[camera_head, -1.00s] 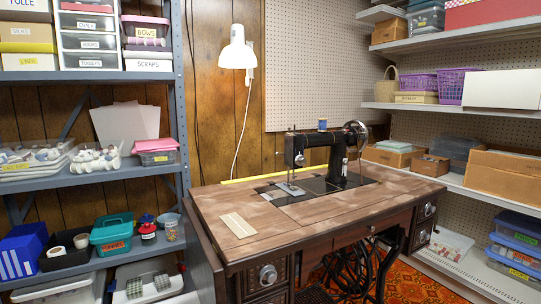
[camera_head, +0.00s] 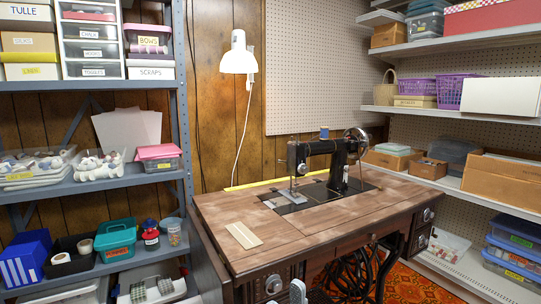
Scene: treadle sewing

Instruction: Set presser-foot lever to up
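The black sewing machine (camera_head: 322,148) stands on the wooden treadle table (camera_head: 300,232). Its head end, with needle bar and presser-foot area (camera_head: 292,182), is at the left, above a metal plate. The presser-foot lever is too small to make out, so its position cannot be told. A small grey tip, probably of my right gripper (camera_head: 290,296), shows at the bottom edge in front of the table. It is well short of the machine and apart from it; most of it is cut off. My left gripper is not in view.
A grey shelf (camera_head: 110,183) stands close on the left, and white shelves (camera_head: 450,183) on the right. A white lamp (camera_head: 238,58) hangs behind. The tabletop in front of the machine is clear.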

